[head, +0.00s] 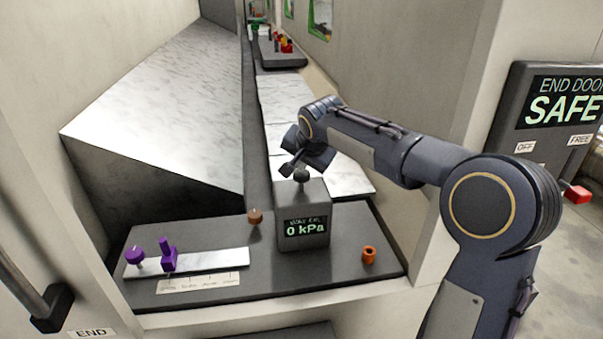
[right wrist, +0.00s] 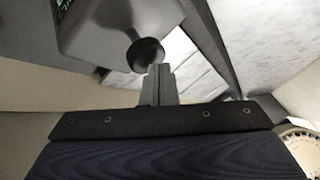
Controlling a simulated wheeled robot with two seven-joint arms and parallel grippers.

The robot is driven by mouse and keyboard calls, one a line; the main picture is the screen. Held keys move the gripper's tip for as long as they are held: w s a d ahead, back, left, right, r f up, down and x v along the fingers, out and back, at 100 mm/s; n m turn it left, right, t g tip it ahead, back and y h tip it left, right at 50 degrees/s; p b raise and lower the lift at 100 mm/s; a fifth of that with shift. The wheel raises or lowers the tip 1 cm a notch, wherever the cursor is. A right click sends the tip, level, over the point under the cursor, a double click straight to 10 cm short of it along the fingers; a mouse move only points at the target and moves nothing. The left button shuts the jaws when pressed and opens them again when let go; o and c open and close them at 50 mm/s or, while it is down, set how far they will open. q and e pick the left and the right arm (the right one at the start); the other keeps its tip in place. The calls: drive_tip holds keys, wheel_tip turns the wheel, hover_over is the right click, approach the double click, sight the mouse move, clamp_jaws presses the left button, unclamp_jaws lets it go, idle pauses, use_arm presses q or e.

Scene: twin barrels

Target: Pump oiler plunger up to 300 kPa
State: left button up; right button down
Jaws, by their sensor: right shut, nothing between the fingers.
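The oiler (head: 302,215) is a dark grey box on the shelf, with a green display (head: 306,228) reading 0 kPa. Its plunger knob (head: 301,175) is a dark round cap on top of the box. My right gripper (head: 287,170) is shut and empty, its fingertips just up and left of the knob in the head view. In the right wrist view the shut fingers (right wrist: 158,84) point at the black knob (right wrist: 145,54), close to it. I cannot tell whether they touch. My left gripper is not in view.
The dark shelf (head: 200,290) also holds an orange ring (head: 369,255), a brown knob (head: 254,216) and purple handles (head: 167,255) on a white strip. A marble-topped block (head: 170,100) rises behind at left. A SAFE panel (head: 555,110) stands at right.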

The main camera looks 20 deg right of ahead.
sight(302, 174)
drive_tip(key=shift+f+b, duration=0.75)
drive_tip(key=shift+f, duration=0.15)
idle(0.5)
idle(0.4)
drive_tip(key=shift+r+p, duration=1.15)
drive_tip(key=shift+r, duration=0.45)
wheel_tip(302, 174, up, 5)
drive_tip(key=p, duration=0.4)
idle(1.9)
